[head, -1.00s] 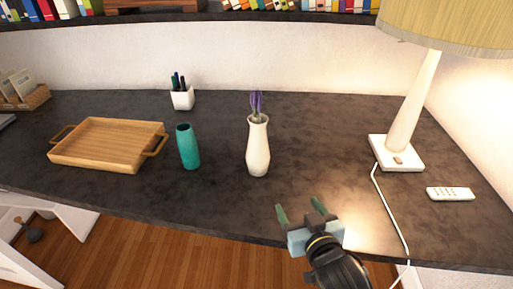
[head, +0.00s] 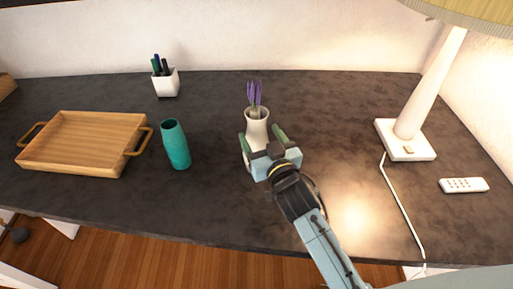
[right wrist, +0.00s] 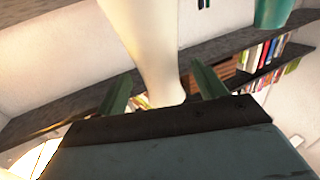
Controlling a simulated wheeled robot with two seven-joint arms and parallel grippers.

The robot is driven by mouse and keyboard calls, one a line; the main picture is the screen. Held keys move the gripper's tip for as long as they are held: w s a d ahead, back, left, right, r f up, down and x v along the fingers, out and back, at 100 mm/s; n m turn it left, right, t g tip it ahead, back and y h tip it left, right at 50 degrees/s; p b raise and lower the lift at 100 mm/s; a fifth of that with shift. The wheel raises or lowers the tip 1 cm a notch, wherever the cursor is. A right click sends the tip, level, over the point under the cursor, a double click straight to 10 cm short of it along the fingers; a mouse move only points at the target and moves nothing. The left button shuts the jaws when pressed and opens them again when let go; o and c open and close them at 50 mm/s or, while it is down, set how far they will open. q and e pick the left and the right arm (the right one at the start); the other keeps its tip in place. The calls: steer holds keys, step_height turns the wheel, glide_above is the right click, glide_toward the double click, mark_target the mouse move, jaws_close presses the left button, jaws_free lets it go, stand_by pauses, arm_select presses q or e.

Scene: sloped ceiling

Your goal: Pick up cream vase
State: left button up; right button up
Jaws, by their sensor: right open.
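The cream vase (head: 257,127) stands upright on the dark desk with purple flowers (head: 254,97) in it. My right gripper (head: 262,137) is at the vase, one finger to each side of it in the head view, and hides much of its lower body. In the right wrist view the vase (right wrist: 146,45) appears between the two open green fingers (right wrist: 160,92), with gaps to both sides. My left gripper is not in view.
A teal vase (head: 175,146) and a wooden tray (head: 85,142) are to the left on the desk (head: 215,200). A white pen cup (head: 166,84) is behind. A lamp (head: 405,139), its cord and a remote (head: 464,185) are to the right.

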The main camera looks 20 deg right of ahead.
steer(key=shift+w, duration=0.6)
steer(key=w, duration=0.3)
steer(key=shift+w+a, duration=0.1)
steer(key=shift+w, duration=0.6)
steer(key=shift+c, duration=1)
steer(key=c, duration=1.2)
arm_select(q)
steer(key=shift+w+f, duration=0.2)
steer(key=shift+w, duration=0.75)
arm_select(e)
jaws_close()
